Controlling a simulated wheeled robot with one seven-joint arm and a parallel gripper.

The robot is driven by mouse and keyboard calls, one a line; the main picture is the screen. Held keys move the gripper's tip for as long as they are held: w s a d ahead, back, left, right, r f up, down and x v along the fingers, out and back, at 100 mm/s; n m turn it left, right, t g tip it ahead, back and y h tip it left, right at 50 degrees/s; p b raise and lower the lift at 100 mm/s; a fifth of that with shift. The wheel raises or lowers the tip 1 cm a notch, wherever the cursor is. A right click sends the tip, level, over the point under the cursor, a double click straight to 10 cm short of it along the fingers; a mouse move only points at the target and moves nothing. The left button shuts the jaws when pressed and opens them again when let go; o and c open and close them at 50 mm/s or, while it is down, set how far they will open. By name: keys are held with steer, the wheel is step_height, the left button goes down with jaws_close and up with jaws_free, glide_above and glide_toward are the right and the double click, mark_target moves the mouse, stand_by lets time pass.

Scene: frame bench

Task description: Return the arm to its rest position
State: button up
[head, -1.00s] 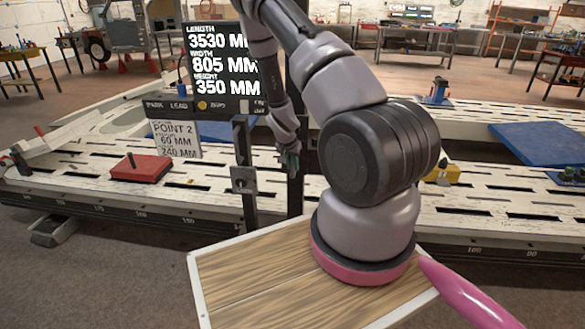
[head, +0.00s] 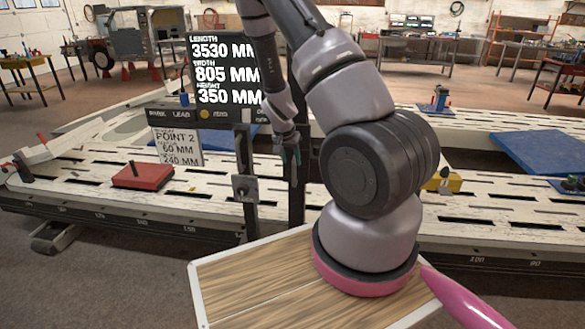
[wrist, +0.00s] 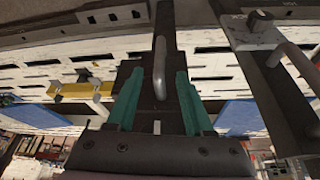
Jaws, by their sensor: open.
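My arm rises from its pink-ringed base and reaches over to the far side, bending down at the wrist. My gripper (head: 291,153) points down beside the dark upright posts of the display stand (head: 243,185). Its green fingers also show in the wrist view (wrist: 157,95), spread apart with nothing held between them. A rounded metal handle (wrist: 160,68) on a dark post shows between the fingers in the wrist view; I cannot tell how near it is. In the head view the fingertips are small and partly lost against the dark post.
The display (head: 222,75) and a control strip stand close left of my gripper. The slotted white bench (head: 75,195) carries a red block (head: 142,176), a yellow block (head: 443,181) and a blue panel (head: 540,150). Open floor (head: 130,285) lies at the front left.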

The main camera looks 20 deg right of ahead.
steer(key=shift+v, duration=0.85)
steer(key=s+a+r+n+t+y, duration=0.1)
steer(key=s+a+r+y, duration=0.2)
steer(key=r, duration=0.9)
steer(key=s+a+r+t+y, duration=0.1)
steer(key=s+a+r, duration=0.3)
steer(key=r, duration=0.9)
steer(key=s+a+r+n+t, duration=0.1)
steer(key=s+a+r+n, duration=0.1)
steer(key=s+r, duration=0.5)
steer(key=s+a+r+n+t+y, duration=0.1)
steer(key=s+a+r, duration=0.2)
steer(key=s+r, duration=0.4)
steer(key=s, duration=0.3)
steer(key=shift+a+n, duration=0.25)
steer(key=shift+n, duration=0.15)
